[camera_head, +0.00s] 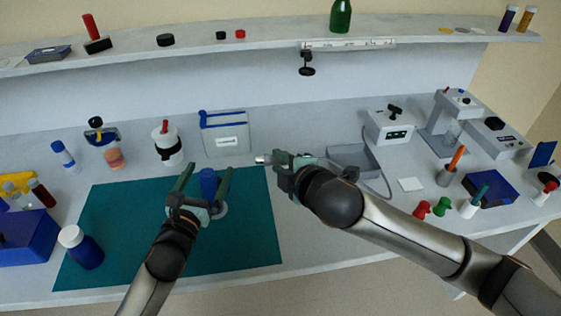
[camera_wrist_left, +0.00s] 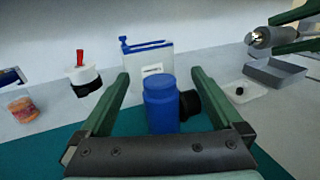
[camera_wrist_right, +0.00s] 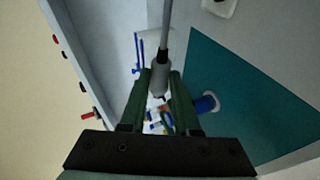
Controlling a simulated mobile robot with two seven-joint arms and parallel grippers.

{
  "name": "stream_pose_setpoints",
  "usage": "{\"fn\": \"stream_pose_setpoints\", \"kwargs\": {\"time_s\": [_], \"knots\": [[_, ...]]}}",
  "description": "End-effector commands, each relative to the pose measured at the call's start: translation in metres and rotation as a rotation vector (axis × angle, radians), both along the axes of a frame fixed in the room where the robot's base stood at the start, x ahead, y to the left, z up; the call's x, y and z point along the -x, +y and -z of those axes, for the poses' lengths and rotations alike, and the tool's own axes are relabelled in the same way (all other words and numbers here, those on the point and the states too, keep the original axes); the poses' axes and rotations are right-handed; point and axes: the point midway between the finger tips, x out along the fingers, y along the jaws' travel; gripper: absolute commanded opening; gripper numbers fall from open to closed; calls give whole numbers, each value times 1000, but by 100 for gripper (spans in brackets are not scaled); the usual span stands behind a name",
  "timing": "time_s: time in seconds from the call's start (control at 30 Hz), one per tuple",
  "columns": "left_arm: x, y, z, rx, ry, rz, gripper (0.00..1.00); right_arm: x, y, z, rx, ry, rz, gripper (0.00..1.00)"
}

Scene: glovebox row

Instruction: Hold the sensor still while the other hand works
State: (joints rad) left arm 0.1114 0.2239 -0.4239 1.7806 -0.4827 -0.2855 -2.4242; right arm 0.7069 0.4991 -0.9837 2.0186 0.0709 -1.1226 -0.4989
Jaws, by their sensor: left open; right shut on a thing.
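The sensor is a short grey cylinder (camera_wrist_right: 160,78) with a grey cable. My right gripper (camera_head: 277,160) is shut on it, above the bench near the mat's right back corner. Its pale tip (camera_head: 261,160) points left in the head view, and it also shows in the left wrist view (camera_wrist_left: 262,38). My left gripper (camera_head: 207,168) is open over the teal mat (camera_head: 125,235). A blue bottle (camera_wrist_left: 161,108) stands between its spread fingers; I cannot tell whether they touch it. A black round part (camera_wrist_left: 190,103) beside the bottle is partly hidden.
A white box with blue trim (camera_head: 226,138) and a white jar with a black band (camera_head: 168,150) stand behind the mat. A grey tray (camera_head: 352,157) is right of the sensor. A blue bottle with a white cap (camera_head: 85,250) stands at the left front. The mat's right front is clear.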

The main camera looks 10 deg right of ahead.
Motion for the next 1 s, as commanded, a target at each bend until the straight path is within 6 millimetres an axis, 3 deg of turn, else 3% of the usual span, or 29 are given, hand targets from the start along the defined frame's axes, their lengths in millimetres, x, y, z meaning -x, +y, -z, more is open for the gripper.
{"fn": "stream_pose_setpoints", "kwargs": {"time_s": [0.37,0.8,1.0], "knots": [[10,3,1,-1,2,0,100,0,0,0,0,-1,0,0],[88,25,1,-2,3,0,100,0,0,0,0,-1,0,0],[109,31,1,0,2,0,100,0,0,0,0,-1,0,0]]}}
